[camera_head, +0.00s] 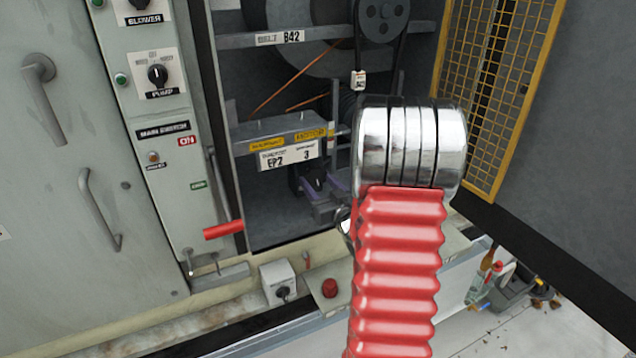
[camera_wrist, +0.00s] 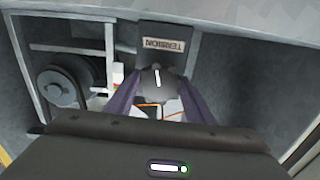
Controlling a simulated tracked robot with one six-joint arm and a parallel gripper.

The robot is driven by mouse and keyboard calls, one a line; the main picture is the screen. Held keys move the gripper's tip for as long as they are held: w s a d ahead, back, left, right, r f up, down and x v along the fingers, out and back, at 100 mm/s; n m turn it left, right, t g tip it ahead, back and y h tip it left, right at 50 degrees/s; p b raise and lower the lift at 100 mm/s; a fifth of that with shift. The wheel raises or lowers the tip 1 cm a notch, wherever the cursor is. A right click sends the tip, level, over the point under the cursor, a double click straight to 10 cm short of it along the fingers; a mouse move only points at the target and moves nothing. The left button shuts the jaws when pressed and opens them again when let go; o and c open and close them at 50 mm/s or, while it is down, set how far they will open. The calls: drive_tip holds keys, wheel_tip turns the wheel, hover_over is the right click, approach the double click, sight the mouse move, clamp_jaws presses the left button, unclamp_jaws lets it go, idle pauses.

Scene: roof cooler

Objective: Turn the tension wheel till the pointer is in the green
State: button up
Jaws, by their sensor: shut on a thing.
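The white line points nearly straight up, leaning slightly left. The purple fingers of my gripper (camera_wrist: 159,80) stand on either side of the wheel and are shut on it. In the camera_head view my gripper (camera_head: 322,205) shows low in the open cabinet, partly behind my red arm. I cannot make out a pointer or a green zone in either view.
A pulley (camera_head: 383,15) and belt hang in the cabinet, with a larger wheel behind. A shelf plate (camera_head: 288,154) reads EP2 3. A switch panel (camera_head: 158,130) and red-handled lever (camera_head: 223,230) stand left. A yellow mesh guard (camera_head: 497,90) stands right.

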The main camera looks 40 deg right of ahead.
drive_tip(key=shift+m, duration=0.4)
drive_tip(key=m, duration=0.3)
drive_tip(key=shift+a, duration=0.1)
drive_tip(key=m, duration=0.8)
drive_tip(key=shift+m, duration=2)
drive_tip(key=o, duration=1)
drive_tip(key=shift+r, duration=0.1)
drive_tip(key=shift+s+a, duration=0.1)
